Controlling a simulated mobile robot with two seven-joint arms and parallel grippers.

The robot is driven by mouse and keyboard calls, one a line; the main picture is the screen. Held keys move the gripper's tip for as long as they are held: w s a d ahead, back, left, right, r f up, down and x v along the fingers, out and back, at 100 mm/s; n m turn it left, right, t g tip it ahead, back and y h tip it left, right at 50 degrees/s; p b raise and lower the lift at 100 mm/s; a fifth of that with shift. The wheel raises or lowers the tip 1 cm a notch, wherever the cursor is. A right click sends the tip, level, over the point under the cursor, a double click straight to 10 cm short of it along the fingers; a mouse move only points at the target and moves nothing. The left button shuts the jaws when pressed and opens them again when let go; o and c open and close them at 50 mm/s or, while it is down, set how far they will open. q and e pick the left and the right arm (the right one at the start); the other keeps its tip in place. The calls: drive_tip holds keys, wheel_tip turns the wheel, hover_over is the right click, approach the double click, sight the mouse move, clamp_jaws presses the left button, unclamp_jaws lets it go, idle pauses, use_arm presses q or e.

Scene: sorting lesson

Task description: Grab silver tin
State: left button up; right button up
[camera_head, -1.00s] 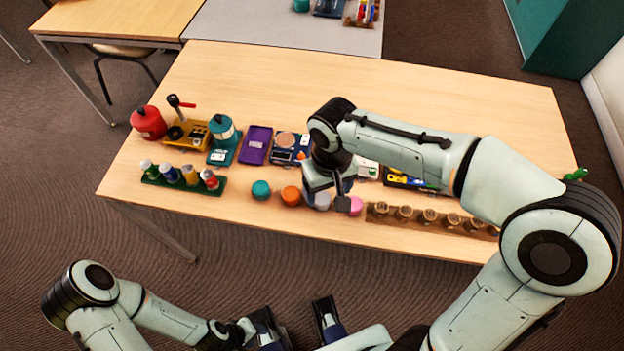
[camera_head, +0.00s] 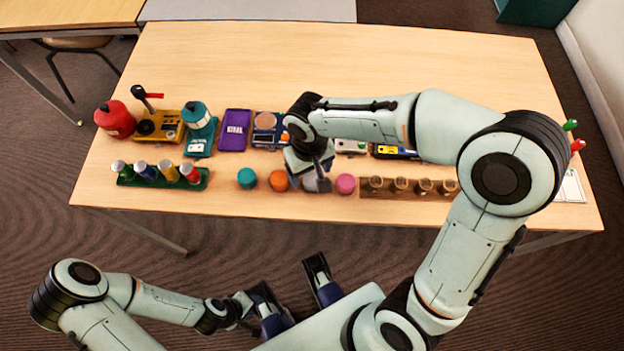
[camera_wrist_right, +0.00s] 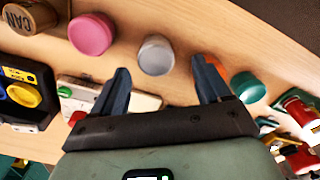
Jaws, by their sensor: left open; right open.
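The silver tin (camera_wrist_right: 156,56) stands on the table, in the row of coloured tins between the pink tin (camera_wrist_right: 92,33) and the orange tin. In the head view the silver tin (camera_head: 313,185) is mostly hidden by my right gripper (camera_head: 310,174). In the right wrist view my right gripper (camera_wrist_right: 163,72) is open and empty. The tin shows in the gap between its fingertips and a little beyond them; contact cannot be told. My left gripper (camera_head: 293,285) is open and empty, low in front of the table.
The orange tin (camera_head: 279,180) and teal tin (camera_head: 247,178) stand left of the silver tin. A wooden rack of tins (camera_head: 400,187) lies right of the pink tin. Bottles in a green rack (camera_head: 160,177) stand at left. Devices line up behind; the table's back (camera_head: 330,55) is clear.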

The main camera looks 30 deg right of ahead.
sight(312, 178)
drive_tip(key=f, duration=0.2)
drive_tip(key=f+b, duration=0.1)
drive_tip(key=f, duration=0.1)
drive_tip(key=shift+d+f, duration=0.1)
drive_tip(key=shift+d, duration=0.15)
drive_tip(key=c, duration=1.1)
